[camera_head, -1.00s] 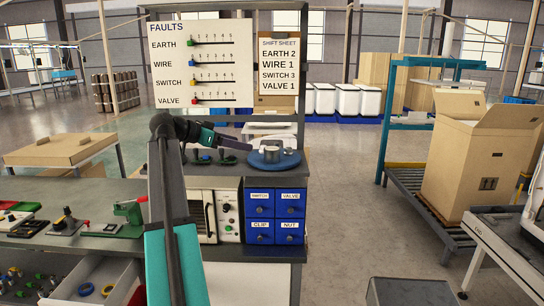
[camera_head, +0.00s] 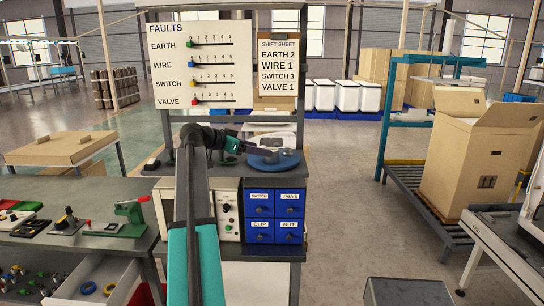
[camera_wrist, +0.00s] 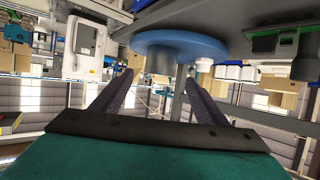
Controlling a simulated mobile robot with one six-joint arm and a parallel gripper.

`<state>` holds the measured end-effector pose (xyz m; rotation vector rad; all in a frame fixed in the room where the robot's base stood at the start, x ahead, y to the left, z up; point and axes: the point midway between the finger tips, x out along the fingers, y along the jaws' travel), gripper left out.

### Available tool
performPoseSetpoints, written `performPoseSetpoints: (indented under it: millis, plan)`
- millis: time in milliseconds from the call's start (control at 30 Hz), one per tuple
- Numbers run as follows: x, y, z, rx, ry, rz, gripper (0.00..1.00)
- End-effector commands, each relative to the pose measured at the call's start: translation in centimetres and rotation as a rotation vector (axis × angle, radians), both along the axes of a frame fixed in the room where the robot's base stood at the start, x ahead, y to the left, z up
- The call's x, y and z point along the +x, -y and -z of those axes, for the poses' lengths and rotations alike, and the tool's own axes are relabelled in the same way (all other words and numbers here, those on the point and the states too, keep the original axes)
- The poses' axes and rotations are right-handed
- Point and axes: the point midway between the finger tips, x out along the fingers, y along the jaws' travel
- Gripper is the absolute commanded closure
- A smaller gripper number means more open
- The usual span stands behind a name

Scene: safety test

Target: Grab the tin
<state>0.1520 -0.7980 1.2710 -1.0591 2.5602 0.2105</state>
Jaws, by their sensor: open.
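A round blue stand (camera_head: 276,166) sits on the top right of the bench cabinet. A small pale, tin-like thing (camera_head: 286,153) shows on it, partly behind my fingers; I cannot tell for sure that it is the tin. My gripper (camera_head: 268,154) is over the left part of the stand, its fingers pointing right. In the wrist view the picture is upside down, with the blue stand (camera_wrist: 170,43) at the top. My two fingers (camera_wrist: 158,77) are spread apart there. A small white cylinder (camera_wrist: 203,66) shows beside the stand, near the right finger. No grip on anything is visible.
Blue drawers (camera_head: 276,215) are below the stand. A fault board (camera_head: 203,62) and a shift sheet (camera_head: 278,60) stand behind it. A green device (camera_head: 131,218) is on the lower bench at left.

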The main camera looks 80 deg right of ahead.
Motion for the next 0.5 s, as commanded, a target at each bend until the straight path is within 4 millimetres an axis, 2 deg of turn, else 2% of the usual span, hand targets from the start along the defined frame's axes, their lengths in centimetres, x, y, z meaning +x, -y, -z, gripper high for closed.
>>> performPoseSetpoints:
  millis: [267,500]
  plan:
    - [-0.2,0.2,0.0,0.001,-0.001,0.002,0.33]
    - [-1.6,1.5,0.3,0.001,-0.001,0.004,0.33]
